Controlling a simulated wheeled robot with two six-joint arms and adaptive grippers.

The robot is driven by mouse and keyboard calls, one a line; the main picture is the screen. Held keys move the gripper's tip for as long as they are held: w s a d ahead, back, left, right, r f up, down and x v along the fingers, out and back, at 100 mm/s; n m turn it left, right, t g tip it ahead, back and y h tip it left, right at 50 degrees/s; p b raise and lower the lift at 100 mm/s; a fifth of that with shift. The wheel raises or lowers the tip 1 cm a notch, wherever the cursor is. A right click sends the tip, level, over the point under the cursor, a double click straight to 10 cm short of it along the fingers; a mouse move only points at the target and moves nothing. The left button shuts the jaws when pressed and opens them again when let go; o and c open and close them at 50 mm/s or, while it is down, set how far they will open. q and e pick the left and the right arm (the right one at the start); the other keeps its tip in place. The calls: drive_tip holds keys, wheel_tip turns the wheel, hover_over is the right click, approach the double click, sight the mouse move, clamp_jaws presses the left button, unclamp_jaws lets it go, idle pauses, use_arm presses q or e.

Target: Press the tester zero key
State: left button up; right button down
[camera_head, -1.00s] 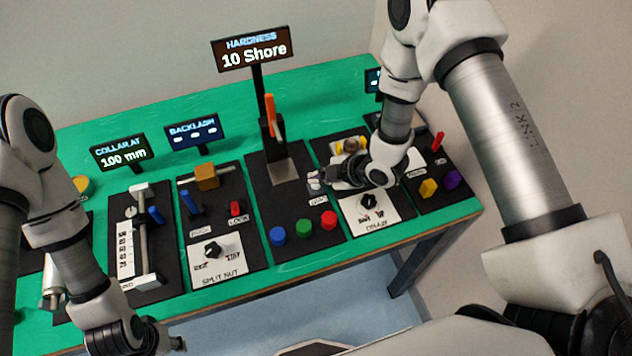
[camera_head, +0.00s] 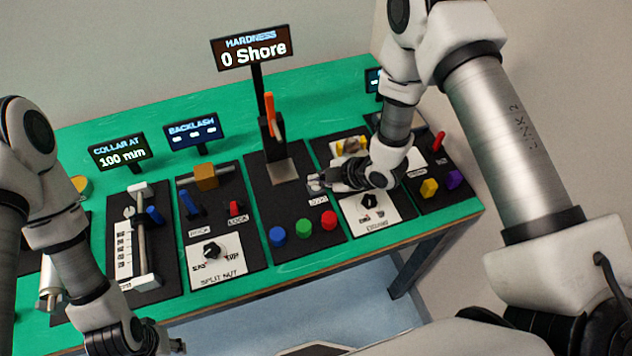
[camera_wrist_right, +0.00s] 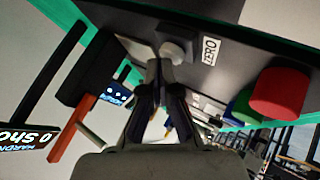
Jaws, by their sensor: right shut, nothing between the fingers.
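The hardness tester is a black panel (camera_head: 262,205) with a post, an orange lever (camera_head: 270,106) and a grey metal block. Its display (camera_head: 250,50) reads "0 Shore". The pale zero key (camera_head: 314,184) is on the panel's right side; in the right wrist view the key (camera_wrist_right: 176,48) is beside the "ZERO" label (camera_wrist_right: 209,51). My right gripper (camera_head: 327,183) is shut and empty, with its tips at the key; in the wrist view the tips (camera_wrist_right: 160,68) seem to touch it. My left gripper (camera_head: 178,346) is at the lower left; its fingers are unclear.
Blue (camera_head: 278,236), green (camera_head: 304,228) and red (camera_head: 329,220) cylinders stand at the tester panel's front edge. A split nut panel (camera_head: 218,262) is to the left, and a panel with a dial (camera_head: 372,215) lies under my right arm. The green table (camera_head: 330,85) is clear behind.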

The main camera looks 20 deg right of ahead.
drive_tip(key=shift+r+p, duration=0.65)
drive_tip(key=shift+r, duration=0.25)
wheel_tip(320, 180, up, 5)
drive_tip(key=p, duration=0.3)
drive_tip(key=shift+r+p, duration=0.1)
drive_tip(key=shift+p, duration=0.2)
idle(0.6)
